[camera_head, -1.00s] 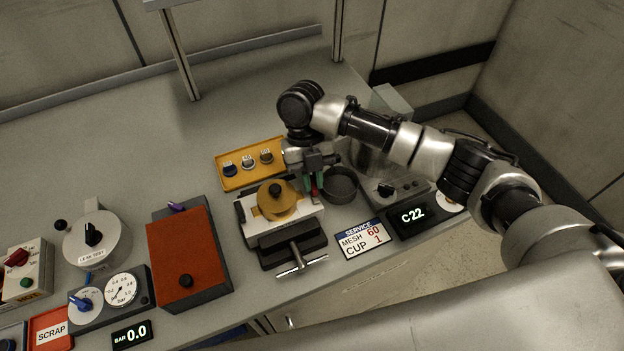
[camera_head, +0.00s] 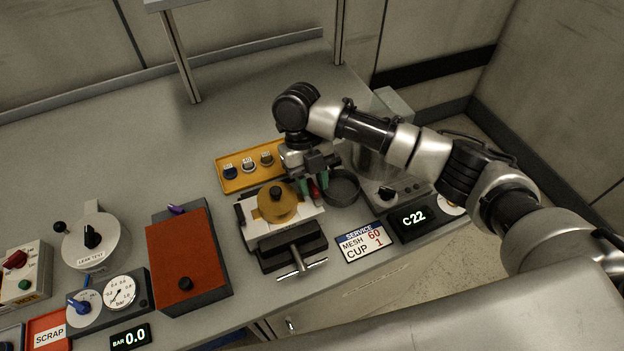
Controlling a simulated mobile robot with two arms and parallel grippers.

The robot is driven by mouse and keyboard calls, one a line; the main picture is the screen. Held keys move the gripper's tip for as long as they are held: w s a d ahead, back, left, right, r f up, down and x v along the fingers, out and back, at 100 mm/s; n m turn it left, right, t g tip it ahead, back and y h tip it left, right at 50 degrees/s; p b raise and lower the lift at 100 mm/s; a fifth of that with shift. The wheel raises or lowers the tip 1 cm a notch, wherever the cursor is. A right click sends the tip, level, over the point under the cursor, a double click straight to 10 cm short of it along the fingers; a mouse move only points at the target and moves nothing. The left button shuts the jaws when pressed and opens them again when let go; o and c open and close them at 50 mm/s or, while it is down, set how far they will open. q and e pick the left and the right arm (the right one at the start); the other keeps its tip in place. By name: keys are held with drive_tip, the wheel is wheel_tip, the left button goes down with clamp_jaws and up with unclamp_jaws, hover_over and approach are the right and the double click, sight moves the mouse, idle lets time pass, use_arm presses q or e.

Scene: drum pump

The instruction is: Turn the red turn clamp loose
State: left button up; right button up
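The red turn clamp (camera_head: 315,192) is a small red piece at the right rear edge of the white block of the pump fixture (camera_head: 254,231). A round tan cover (camera_head: 276,207) with a dark knob lies on that block. My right gripper (camera_head: 314,184) points down over the clamp, with its green-tipped fingers on either side of the red piece. The fingers look apart, with gaps beside the red piece. The gripper partly hides the clamp's upper end. My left gripper is not in view.
A dark round sieve cup (camera_head: 341,187) stands close to the right of my gripper. A T-handled vise (camera_head: 297,259) is in front. A red-topped box (camera_head: 187,262) stands left. The rear bench is clear.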

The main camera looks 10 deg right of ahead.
drive_tip(key=shift+o, duration=0.2)
drive_tip(key=shift+w+r, duration=0.2)
drive_tip(key=shift+r, duration=0.1)
drive_tip(key=v, duration=1)
drive_tip(key=shift+b, duration=0.45)
